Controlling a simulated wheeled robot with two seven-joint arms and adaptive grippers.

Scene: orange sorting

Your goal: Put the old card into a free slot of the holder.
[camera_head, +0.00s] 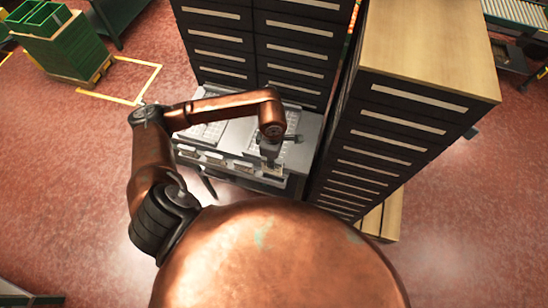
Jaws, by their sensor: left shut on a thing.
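My left arm comes in from the left, and its gripper (271,157) points down over the right part of a grey table (228,177). The gripper is shut on a small pale thing, which looks like the old card (270,169); it is too small to read. It is at the table's front right, close to the front edge. A row of small slotted parts along the front edge may be the holder (232,166); I cannot tell which slots are free. I cannot tell whether the card touches anything below. My right gripper is out of view.
Black drawer cabinets (215,45) stand behind the table. A tall cabinet with a wooden top (430,50) stands close on the right. Flat panels with pale grids (208,132) lie on the table. A green crate (62,50) stands at far left. Red floor is clear at left.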

